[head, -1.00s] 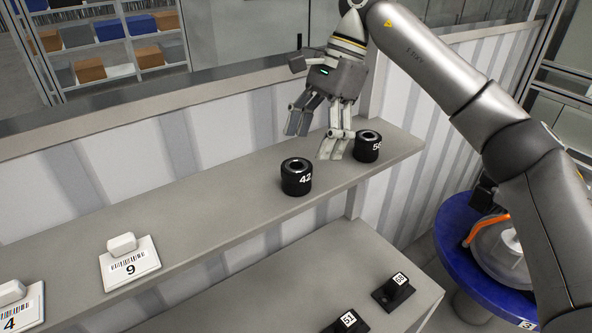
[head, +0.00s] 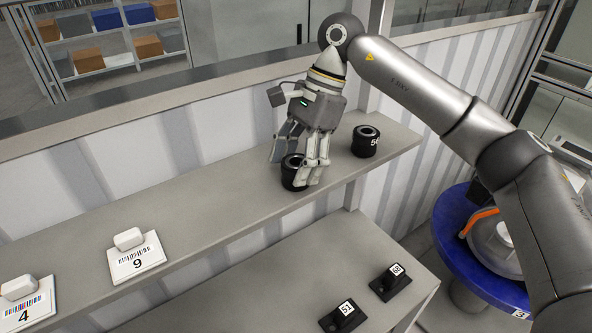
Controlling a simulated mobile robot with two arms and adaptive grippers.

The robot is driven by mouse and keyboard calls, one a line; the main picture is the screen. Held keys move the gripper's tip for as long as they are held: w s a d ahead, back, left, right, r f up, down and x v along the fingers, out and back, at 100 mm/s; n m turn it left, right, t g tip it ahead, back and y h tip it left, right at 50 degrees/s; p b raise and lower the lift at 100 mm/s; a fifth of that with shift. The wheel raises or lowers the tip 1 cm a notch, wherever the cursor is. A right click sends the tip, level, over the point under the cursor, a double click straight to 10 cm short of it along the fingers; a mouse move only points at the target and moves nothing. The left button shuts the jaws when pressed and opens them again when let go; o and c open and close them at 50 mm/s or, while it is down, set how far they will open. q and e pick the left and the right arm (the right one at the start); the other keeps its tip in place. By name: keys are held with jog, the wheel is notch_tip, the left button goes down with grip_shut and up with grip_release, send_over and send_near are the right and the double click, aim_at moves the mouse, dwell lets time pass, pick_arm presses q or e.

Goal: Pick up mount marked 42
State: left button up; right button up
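The mount marked 42 (head: 290,173) is a short black cylinder with a hole in its top, standing upright on the upper grey shelf (head: 205,205). Its number is now hidden behind a finger. My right gripper (head: 295,172) comes down from above with its fingers spread on either side of the mount. The fingers look open around it; I cannot tell whether they touch it. My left gripper is not in view.
Cards marked 9 (head: 137,259) and 4 (head: 24,304) lie to the left. Black parts marked 51 (head: 342,315) and 58 (head: 391,282) sit on the lower shelf. A blue round table (head: 452,222) is at right.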

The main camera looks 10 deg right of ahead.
jog(key=c, duration=0.9)
jog(key=shift+r, duration=0.1)
jog(key=shift+c, duration=0.2)
jog(key=shift+r, duration=0.1)
